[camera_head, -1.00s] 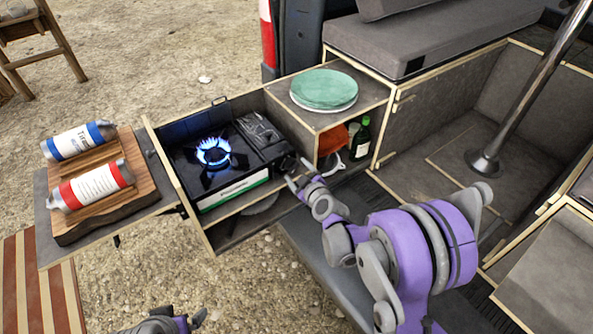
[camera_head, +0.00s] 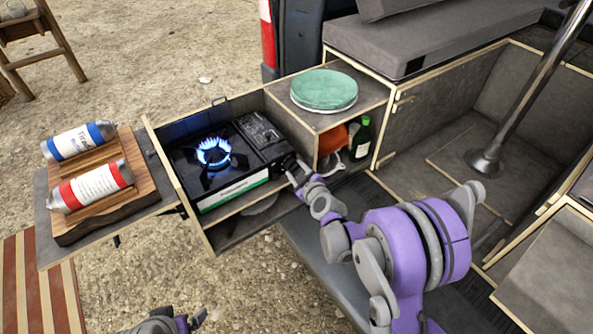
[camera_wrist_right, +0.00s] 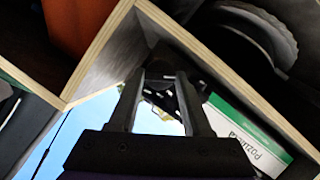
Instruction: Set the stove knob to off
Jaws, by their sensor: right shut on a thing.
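The camping stove (camera_head: 222,163) sits in the pull-out wooden unit, with a blue flame (camera_head: 214,153) burning on its burner. The dark stove knob (camera_head: 289,162) is at the stove's front right end, mostly covered by my right gripper (camera_head: 294,171). The right gripper is shut on the knob. In the right wrist view, the gripper's fingers (camera_wrist_right: 161,97) frame a dark part with white marks, and the green-and-white stove label (camera_wrist_right: 245,135) shows to the right. My left gripper (camera_head: 196,318) is low at the bottom edge, away from the stove; its jaw opening is unclear.
A wooden side wall and shelf edge (camera_wrist_right: 210,65) run close around the right gripper. Green plates (camera_head: 323,89) stand on the cabinet top, with a green bottle (camera_head: 361,138) below. Two canisters lie on a wooden board (camera_head: 98,180) at left.

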